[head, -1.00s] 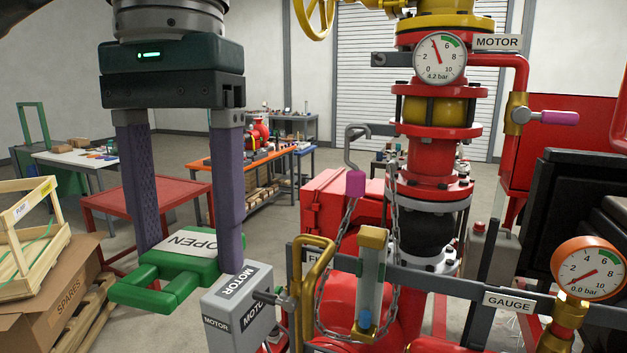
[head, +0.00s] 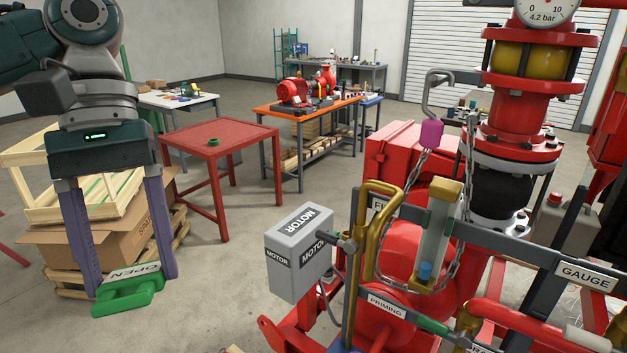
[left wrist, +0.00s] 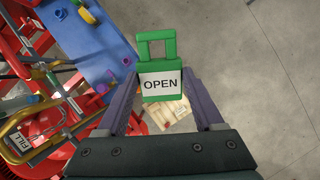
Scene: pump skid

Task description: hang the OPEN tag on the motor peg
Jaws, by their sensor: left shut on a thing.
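The green OPEN tag (head: 130,297) has a white label and a loop-like frame. My left gripper (head: 135,286) is shut on it, with one purple finger on each side, and holds it above the floor. In the left wrist view the tag (left wrist: 161,84) sits between the fingertips (left wrist: 161,77), its open frame pointing away from the palm. The grey MOTOR box (head: 292,275) stands to the right of the gripper, apart from the tag. A short dark peg with a rounded end (head: 346,243) sticks out on the box's right side. My right gripper is not in view.
Right of the box are a brass handle (head: 369,225), a hanging chain (head: 408,185), a grey hook (head: 430,95) and red pipework. A red table (head: 225,138) with a green ring stands behind. A cardboard box (head: 150,232) is behind the gripper. Floor between gripper and MOTOR box is clear.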

